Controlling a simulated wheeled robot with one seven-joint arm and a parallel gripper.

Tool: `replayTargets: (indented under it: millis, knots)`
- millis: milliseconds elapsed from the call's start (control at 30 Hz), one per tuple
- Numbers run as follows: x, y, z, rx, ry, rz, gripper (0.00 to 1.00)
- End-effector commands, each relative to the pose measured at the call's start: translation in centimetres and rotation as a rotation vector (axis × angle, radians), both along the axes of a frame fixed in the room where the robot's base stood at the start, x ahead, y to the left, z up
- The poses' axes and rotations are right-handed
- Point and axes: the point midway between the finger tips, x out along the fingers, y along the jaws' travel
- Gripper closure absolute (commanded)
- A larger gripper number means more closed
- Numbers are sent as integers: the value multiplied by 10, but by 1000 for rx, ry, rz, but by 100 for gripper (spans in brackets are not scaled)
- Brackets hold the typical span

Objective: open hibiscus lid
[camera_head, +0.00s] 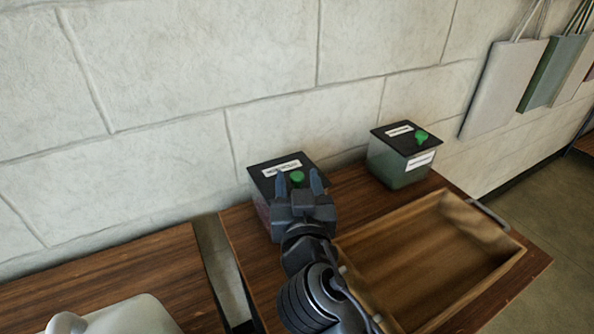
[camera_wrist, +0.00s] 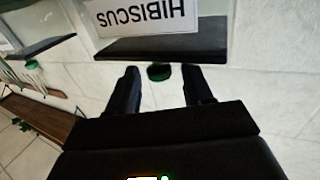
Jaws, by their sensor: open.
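The hibiscus box is a clear box with a black lid (camera_head: 270,170) and a green knob (camera_head: 297,176), at the middle of the head view. In the wrist view, gaps show between the knob and both fingers (camera_wrist: 160,84). The lid is on the box. The box's front is partly hidden by my gripper.
A second box (camera_head: 400,165) with a black lid and green knob stands to the right. A wooden tray (camera_head: 515,246) fills the table's right front. A white container (camera_head: 125,318) is at lower left on another table. Paper bags (camera_head: 503,88) hang on the wall.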

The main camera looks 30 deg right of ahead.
Motion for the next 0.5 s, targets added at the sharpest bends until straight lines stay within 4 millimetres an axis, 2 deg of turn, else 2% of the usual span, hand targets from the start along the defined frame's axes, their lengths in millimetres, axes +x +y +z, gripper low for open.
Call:
replayTargets:
  millis: [200,500]
  knots:
    - [16,-7,0,0,0,-1,49]
    - [18,-8,0,0,0,0,50]
